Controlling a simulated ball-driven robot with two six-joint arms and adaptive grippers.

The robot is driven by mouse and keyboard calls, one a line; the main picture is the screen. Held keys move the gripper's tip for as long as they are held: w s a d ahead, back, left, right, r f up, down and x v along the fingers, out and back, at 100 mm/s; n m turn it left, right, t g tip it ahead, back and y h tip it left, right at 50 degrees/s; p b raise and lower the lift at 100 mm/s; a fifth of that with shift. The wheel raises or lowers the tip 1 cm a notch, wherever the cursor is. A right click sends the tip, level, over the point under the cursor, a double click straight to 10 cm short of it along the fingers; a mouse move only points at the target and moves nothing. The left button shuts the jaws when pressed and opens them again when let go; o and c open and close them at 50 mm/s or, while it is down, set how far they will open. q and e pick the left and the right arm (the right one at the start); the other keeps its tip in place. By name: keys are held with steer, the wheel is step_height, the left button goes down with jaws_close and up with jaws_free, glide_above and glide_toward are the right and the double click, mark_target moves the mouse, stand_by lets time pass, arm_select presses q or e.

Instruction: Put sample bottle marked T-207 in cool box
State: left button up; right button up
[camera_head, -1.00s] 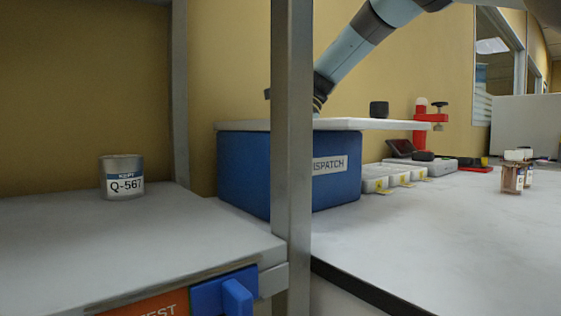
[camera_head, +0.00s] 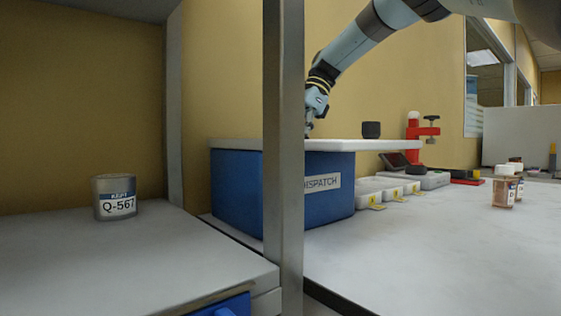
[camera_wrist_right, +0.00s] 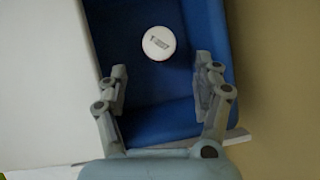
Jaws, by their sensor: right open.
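A blue box marked DISPATCH (camera_head: 338,205) stands on the bench, its white lid (camera_head: 370,146) shifted sideways to the right. The right wrist view shows the open part of the blue box (camera_wrist_right: 150,122) from above. A bottle with a round white cap (camera_wrist_right: 159,43) is inside it; the dark marking on the cap is too small to read. My right gripper (camera_wrist_right: 163,76) is open and empty above the box, with the cap apart from its fingertips. In the head view, the lid and a post partly hide this gripper. My left gripper is not in view.
A grey post (camera_head: 284,150) stands in front of the box. A can marked Q-567 (camera_head: 115,197) sits on the left shelf. Brown bottles with white caps (camera_head: 504,187) stand on the right of the bench.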

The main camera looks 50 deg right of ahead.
steer(key=shift+v, duration=1.55)
